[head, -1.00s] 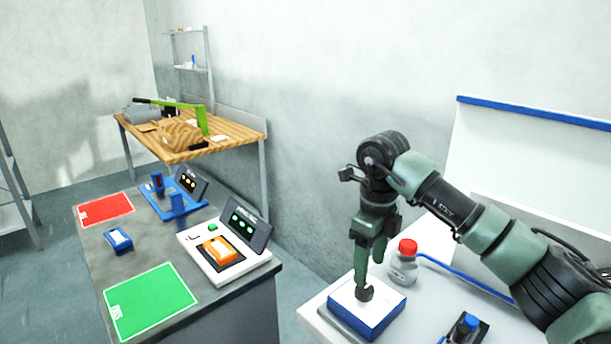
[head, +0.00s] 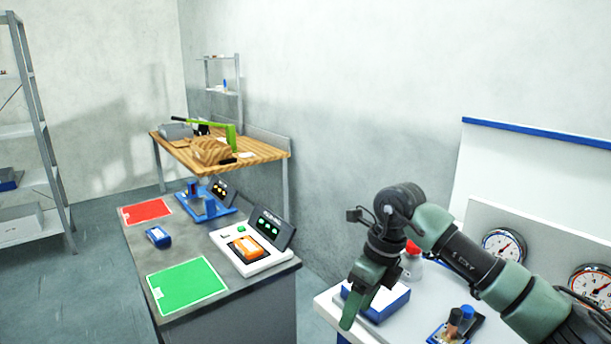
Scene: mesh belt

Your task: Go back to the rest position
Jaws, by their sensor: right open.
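My right gripper (head: 357,300) comes in from the right on a green and black arm. It hangs pointing down in front of the blue and white box (head: 388,303) on the white table at the right. It is open, and I see nothing held in it. It hides part of the box. I cannot tell how far above the table edge the fingers are. My left gripper is not in view.
A bottle with a red cap (head: 412,262) stands close behind my right gripper. Gauges (head: 503,246) stand at the right. The grey bench (head: 190,250) at the left carries a red mat (head: 146,211), a green mat (head: 188,285) and devices. A gap separates the two tables.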

